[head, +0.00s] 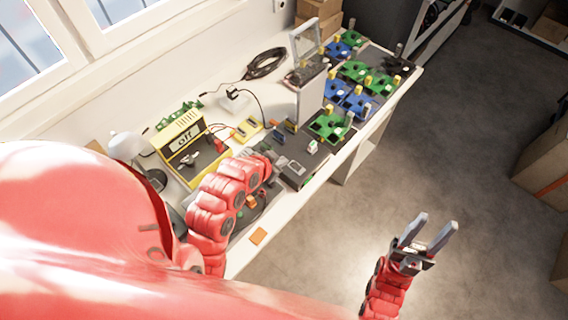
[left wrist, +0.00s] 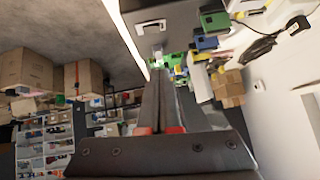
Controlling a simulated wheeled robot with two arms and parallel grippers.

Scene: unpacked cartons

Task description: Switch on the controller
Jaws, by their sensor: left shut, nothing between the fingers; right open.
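A dark flat box (head: 318,160), likely the controller, lies near the front edge of the white table. A small white-and-green switch-like part (head: 312,147) stands on it, and a light plate (head: 295,167) is on its top. The box also shows at the top of the left wrist view (left wrist: 185,14). My left gripper (head: 275,160) is over the table beside the box's left side, partly hidden by my arm. Its fingers are together and empty in the left wrist view (left wrist: 168,75); contact cannot be told. My right gripper (head: 428,232) is open and empty over the floor.
Green and blue boards (head: 355,72) fill the table's far end. A metal-framed panel (head: 310,98) stands behind the box. The floor on the right is clear up to cartons (head: 545,145).

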